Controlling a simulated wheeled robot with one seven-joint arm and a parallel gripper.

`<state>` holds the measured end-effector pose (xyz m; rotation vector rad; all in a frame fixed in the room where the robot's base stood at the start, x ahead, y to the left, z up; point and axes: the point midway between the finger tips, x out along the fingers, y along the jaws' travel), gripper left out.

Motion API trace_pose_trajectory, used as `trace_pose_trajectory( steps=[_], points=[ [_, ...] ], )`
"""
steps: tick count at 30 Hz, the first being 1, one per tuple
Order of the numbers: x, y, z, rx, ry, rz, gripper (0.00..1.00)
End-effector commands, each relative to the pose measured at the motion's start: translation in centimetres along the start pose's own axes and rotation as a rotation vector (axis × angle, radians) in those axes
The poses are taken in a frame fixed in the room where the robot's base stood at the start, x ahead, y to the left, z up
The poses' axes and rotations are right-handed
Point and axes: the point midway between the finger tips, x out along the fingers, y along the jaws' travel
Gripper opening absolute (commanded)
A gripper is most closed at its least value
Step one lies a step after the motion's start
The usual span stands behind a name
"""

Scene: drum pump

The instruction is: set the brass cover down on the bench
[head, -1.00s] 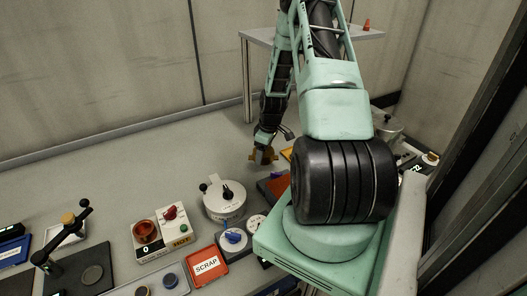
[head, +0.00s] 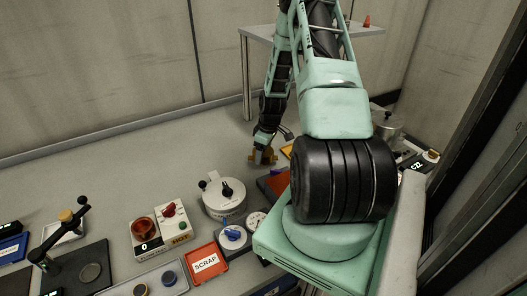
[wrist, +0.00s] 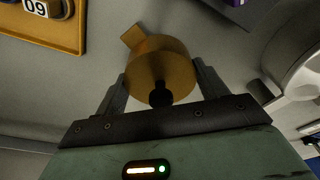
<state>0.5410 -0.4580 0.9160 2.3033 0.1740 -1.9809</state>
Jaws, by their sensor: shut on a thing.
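The brass cover (wrist: 160,68) is a round, gold-coloured piece with a tab on one side and a dark knob on its face. In the wrist view it sits between the two fingers of my gripper (wrist: 158,88), which are shut on it. In the head view my gripper (head: 263,151) points down with the brass cover (head: 262,158) at its tip, low over the grey bench (head: 140,165). I cannot tell whether the cover touches the bench. Its underside is hidden.
A white round pot (head: 224,197) with a dark knob stands in front of my gripper. A red SCRAP tray (head: 207,262) and a HOT-labelled box (head: 160,230) are nearer. An orange tray (wrist: 50,25) shows in the wrist view. The bench left of the cover is clear.

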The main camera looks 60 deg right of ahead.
Motion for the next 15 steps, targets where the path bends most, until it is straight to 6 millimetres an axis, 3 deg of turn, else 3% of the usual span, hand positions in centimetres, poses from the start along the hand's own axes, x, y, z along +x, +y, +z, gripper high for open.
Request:
trace_pose_trajectory(
  steps=[15],
  points=[
    [0.82,0.01,0.13,0.0,0.0,0.0,0.43]
  ],
)
